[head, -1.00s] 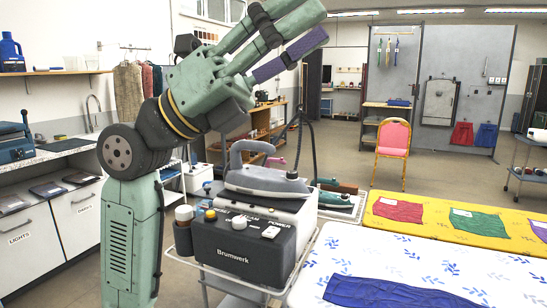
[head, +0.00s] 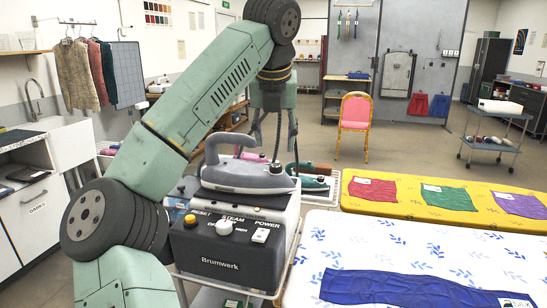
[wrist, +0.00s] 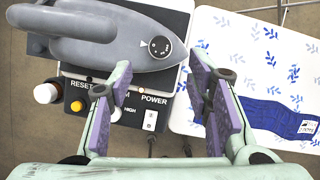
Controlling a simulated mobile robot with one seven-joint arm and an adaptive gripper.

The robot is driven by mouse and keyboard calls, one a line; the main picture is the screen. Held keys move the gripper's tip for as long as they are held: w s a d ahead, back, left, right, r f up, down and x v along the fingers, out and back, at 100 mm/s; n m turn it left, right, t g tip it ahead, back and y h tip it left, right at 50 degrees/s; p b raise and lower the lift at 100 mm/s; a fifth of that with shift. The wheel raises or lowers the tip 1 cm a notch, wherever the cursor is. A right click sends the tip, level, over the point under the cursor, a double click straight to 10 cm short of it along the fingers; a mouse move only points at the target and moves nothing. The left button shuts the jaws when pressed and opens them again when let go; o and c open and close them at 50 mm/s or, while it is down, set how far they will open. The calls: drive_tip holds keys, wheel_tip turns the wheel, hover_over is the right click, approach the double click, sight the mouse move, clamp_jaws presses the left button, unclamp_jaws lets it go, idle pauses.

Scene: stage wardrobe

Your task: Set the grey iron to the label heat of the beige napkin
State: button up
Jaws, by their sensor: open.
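The grey iron (head: 238,176) rests on the black Brumwerk steam station (head: 226,247), its nose to the right. Its round black dial (wrist: 160,47) with a white pointer mark beside it shows in the wrist view; the dial's markings are too small to read. My gripper (wrist: 160,62) points down above the iron's nose, its purple-padded fingers open on either side of the dial with nothing between them. I cannot tell how high it is above the dial. I see no beige napkin in these views.
The station has knobs and a power switch (head: 261,236). A teal iron (head: 311,183) stands on a rack behind. Red (head: 372,191), green (head: 444,198) and purple (head: 521,204) cloths lie on the yellow board. A blue garment (head: 400,288) lies on the patterned white board.

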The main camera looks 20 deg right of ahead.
sight(276, 165)
drive_tip(key=p+x, duration=0.1)
drive_tip(key=x, duration=0.6)
drive_tip(key=shift+w+f, duration=0.15)
drive_tip(key=shift+f, duration=0.05)
drive_tip(key=shift+c, duration=0.2)
clamp_jaws()
